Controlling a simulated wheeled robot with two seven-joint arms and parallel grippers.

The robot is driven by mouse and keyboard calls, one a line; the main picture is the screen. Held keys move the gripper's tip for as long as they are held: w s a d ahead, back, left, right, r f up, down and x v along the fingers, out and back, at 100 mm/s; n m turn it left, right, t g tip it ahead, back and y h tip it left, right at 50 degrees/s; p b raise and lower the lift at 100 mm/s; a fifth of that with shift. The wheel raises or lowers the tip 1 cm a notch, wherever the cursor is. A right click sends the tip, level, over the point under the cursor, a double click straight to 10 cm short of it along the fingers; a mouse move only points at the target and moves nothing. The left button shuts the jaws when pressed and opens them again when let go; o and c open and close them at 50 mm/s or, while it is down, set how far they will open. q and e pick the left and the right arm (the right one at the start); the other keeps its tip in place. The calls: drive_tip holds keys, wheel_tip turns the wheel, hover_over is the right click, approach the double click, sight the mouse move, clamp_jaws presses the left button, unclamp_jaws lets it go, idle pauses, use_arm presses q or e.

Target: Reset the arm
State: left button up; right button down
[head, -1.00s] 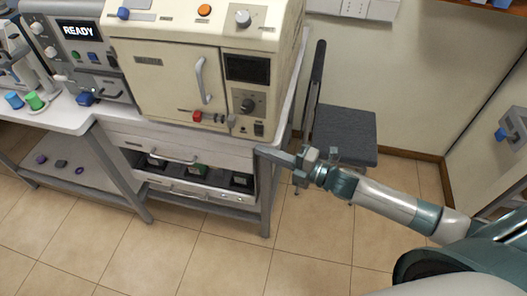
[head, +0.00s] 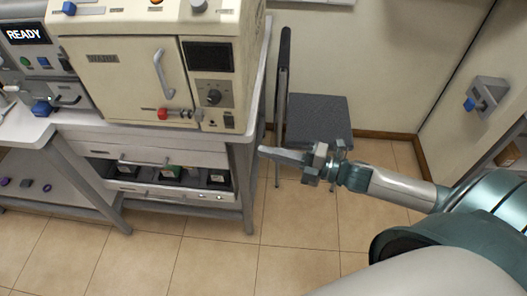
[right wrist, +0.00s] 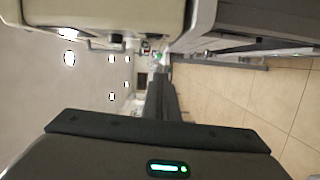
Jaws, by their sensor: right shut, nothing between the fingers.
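My right gripper (head: 272,152) is at the end of the arm that comes in from the right in the head view. Its fingers are together, with nothing between them. It points left, in open air to the right of the bench and in front of the grey chair. No object is in it. My left gripper does not show in the head view. The right wrist view shows the cream machine upside down at the top left and the tiled floor at the right; no fingertips are clear there.
A cream oven-like machine (head: 118,82) stands on the bench, its door shut. An open drawer (head: 135,190) below holds several dark items. A grey chair (head: 318,118) stands right of the bench. A wall with a blue-handled fixture (head: 486,97) is at the right. Tiled floor (head: 215,262) is clear.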

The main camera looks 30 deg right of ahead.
idle(0.6)
drive_tip(key=w+d+f+m+h, duration=0.2)
drive_tip(key=d+f+m+h, duration=0.3)
drive_tip(key=f, duration=0.6)
drive_tip(key=s+d+f+m+g+h+b, duration=0.1)
drive_tip(key=s+d+f+m+h, duration=0.3)
drive_tip(key=f, duration=1)
drive_tip(key=s+d+f+m+g+h, duration=0.2)
drive_tip(key=s+d+f+m, duration=0.25)
drive_tip(key=f, duration=1.05)
drive_tip(key=s+a+f+m+g+h, duration=0.1)
drive_tip(key=s+a+f+m+g, duration=0.25)
drive_tip(key=s+f, duration=0.75)
drive_tip(key=s+a+f+m+g, duration=0.35)
drive_tip(key=s+f, duration=0.45)
drive_tip(key=s, duration=0.4)
drive_tip(key=s+a+f+m+g, duration=0.1)
drive_tip(key=s+a+f, duration=0.1)
drive_tip(key=s, duration=0.4)
drive_tip(key=s+a+f+m+g, duration=0.1)
drive_tip(key=s+a+f, duration=0.1)
drive_tip(key=s+a, duration=0.3)
drive_tip(key=shift+s+f+m+b, duration=0.35)
drive_tip(key=shift+s+b, duration=0.1)
drive_tip(key=shift+s, duration=0.75)
